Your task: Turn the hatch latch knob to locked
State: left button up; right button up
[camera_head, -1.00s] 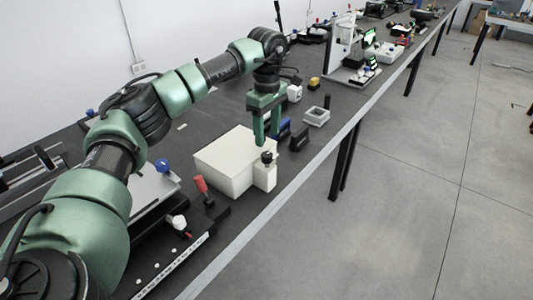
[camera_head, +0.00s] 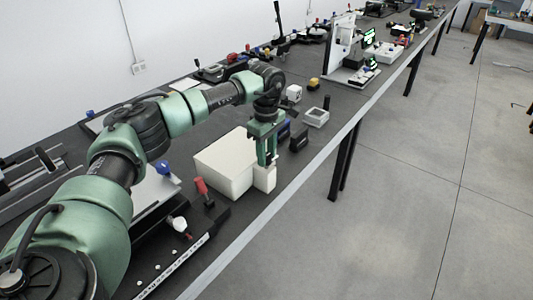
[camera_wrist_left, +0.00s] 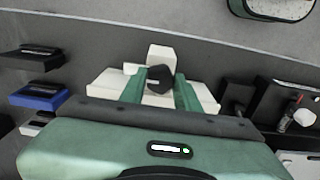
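The white hatch box (camera_head: 222,168) sits on the dark bench, with a narrower white block (camera_head: 265,180) at its front right corner. In the left wrist view the black knob (camera_wrist_left: 160,79) is on top of the white block (camera_wrist_left: 160,53). My left gripper (camera_head: 267,161) points straight down over the block, and its green fingers hide most of the knob in the head view. In the left wrist view the fingers of the left gripper (camera_wrist_left: 161,84) stand on either side of the knob, apparently with small gaps. My right gripper is not in view.
A red-handled lever (camera_head: 202,187) stands left of the box. The bench's front edge (camera_head: 300,172) runs close beside the white block.

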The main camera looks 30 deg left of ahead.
pick_arm(q)
grip_shut()
jog(key=n+p, duration=0.1)
jog(key=n, duration=0.2)
jog(key=shift+r+n, duration=0.15)
jog(key=shift+n, duration=0.15)
jog(key=n+p, duration=0.1)
jog(key=n, duration=0.3)
jog(key=shift+n, duration=0.3)
jog(key=n+p, duration=0.1)
jog(key=n, duration=0.4)
jog(key=shift+n+p, duration=0.65)
jog(key=shift+n, duration=1.65)
jog(key=shift+w, duration=0.1)
